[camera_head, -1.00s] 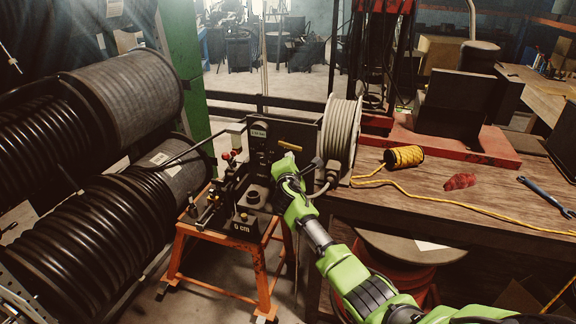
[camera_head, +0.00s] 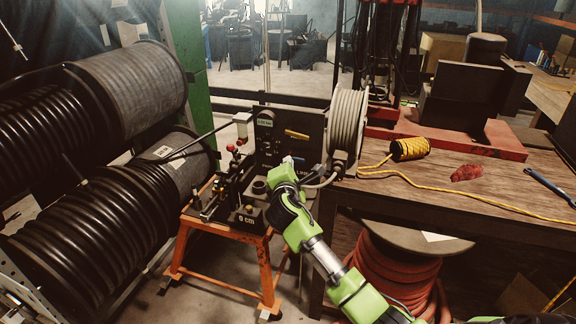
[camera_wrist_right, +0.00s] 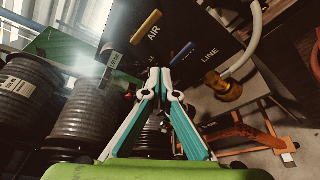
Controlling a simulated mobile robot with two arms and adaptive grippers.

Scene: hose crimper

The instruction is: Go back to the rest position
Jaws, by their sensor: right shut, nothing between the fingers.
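My right gripper (camera_wrist_right: 160,78) is shut and empty, its white and teal fingers together in the wrist view. It faces the black crimper panel (camera_wrist_right: 205,25), which carries a yellow lever (camera_wrist_right: 146,27) marked AIR and a dark blue lever (camera_wrist_right: 182,53) near the word LINE. In the head view my green right arm (camera_head: 320,255) reaches up to the crimper (camera_head: 265,150) on its orange stand (camera_head: 262,275). The wrist hides part of the crimper, and the fingertips are hard to make out there. The yellow lever (camera_head: 297,134) shows above the wrist. My left gripper is not in view.
Large black hose reels (camera_head: 90,220) stand at the left. A pale hose reel (camera_head: 347,125) sits beside the crimper. A wooden bench (camera_head: 440,185) at the right holds a yellow rope spool (camera_head: 410,149), a red rag (camera_head: 467,173) and a blue wrench (camera_head: 548,186). A red hose reel (camera_head: 395,265) is below it.

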